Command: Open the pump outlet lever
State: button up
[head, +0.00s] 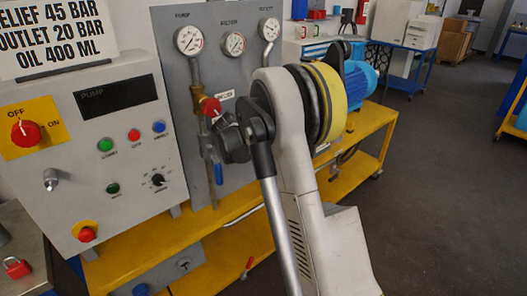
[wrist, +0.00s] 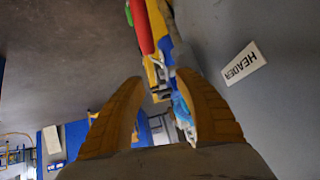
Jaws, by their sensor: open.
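On the grey panel in the head view, a vertical pipe carries a red knob on a brass valve (head: 210,106) and, lower down, a blue lever (head: 218,174) that hangs down. I cannot tell which part is the pump outlet lever. In the wrist view, a red handle (wrist: 141,28) lies beyond my gripper (wrist: 159,76), slightly left of the middle. The two ochre fingers are apart, with no object held between them. In the head view my arm stands before the panel, and my fingers cannot be made out.
A grey control box (head: 85,150) with knobs and buttons stands left. A yellow bench (head: 130,250) runs below the panel, and a blue motor (head: 360,80) sits behind my arm. A HEADER label (wrist: 243,62) is on a grey surface. The floor (head: 440,190) at right is clear.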

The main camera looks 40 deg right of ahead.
jog(key=c, duration=0.5)
jog(key=shift+s+n+p, duration=0.1)
jog(key=shift+n+p, duration=0.2)
jog(key=shift+n, duration=0.2)
grip_shut()
jog(key=s+n+y+p, duration=0.1)
jog(key=n+p, duration=0.1)
jog(key=n, duration=0.3)
notch_tip(320, 180, up, 5)
jog(key=n+g+y+p, duration=0.2)
jog(key=n+y+p, duration=0.8)
jog(key=n, duration=2)
send_over(260, 175)
jog(key=s+a+p, duration=0.2)
jog(key=a, duration=0.1)
jog(key=h, duration=0.2)
jog(key=shift+n, duration=0.3)
jog(key=f+b, duration=0.1)
jog(key=f, duration=0.3)
jog(key=w+d+f+b, duration=0.1)
jog(key=f+b, duration=0.1)
jog(key=f, duration=0.2)
jog(key=w+d+f+b, duration=0.1)
jog(key=f+b, duration=0.1)
jog(key=f, duration=0.2)
jog(key=shift+d+f, duration=0.15)
jog(key=shift+w+d+f, duration=0.1)
jog(key=shift+d+f, duration=0.1)
jog(key=shift+d, duration=0.15)
